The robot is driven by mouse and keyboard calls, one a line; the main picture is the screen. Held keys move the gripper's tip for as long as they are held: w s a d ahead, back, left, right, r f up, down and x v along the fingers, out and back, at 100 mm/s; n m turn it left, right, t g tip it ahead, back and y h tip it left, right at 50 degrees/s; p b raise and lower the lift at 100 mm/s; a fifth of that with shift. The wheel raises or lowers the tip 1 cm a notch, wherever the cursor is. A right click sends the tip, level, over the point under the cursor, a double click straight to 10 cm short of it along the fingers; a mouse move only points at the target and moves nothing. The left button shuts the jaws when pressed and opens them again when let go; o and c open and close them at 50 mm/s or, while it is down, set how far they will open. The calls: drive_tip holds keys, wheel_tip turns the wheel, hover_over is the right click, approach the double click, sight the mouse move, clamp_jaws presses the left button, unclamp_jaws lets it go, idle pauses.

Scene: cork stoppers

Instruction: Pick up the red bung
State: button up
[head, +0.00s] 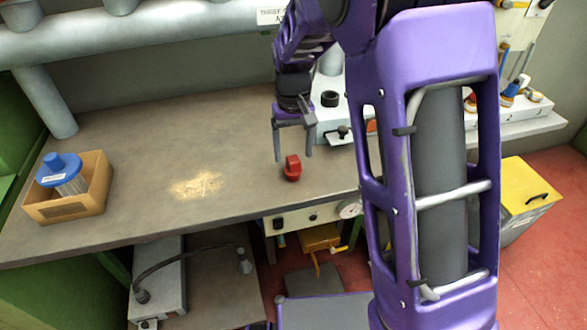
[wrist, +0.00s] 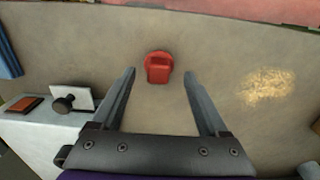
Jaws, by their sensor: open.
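The red bung (head: 292,168) sits on the grey bench near its front edge. It has a wide round base with a narrower block-like grip on top. In the wrist view the red bung (wrist: 158,67) lies ahead of the fingertips, roughly midway between them. My gripper (head: 292,157) is open and empty above the bench, just behind the bung in the head view. In the wrist view my gripper (wrist: 160,75) shows both fingers apart, with neither touching the bung.
A patch of pale crumbs (head: 197,185) lies mid-bench. A white unit (head: 335,115) with a black knob stands behind my gripper. The bench between crumbs and bung is clear.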

sight(293, 158)
drive_tip(key=f, duration=0.3)
drive_tip(key=f+b, duration=0.1)
drive_tip(key=f, duration=0.1)
drive_tip(key=shift+w, duration=0.3)
drive_tip(key=c, duration=1.2)
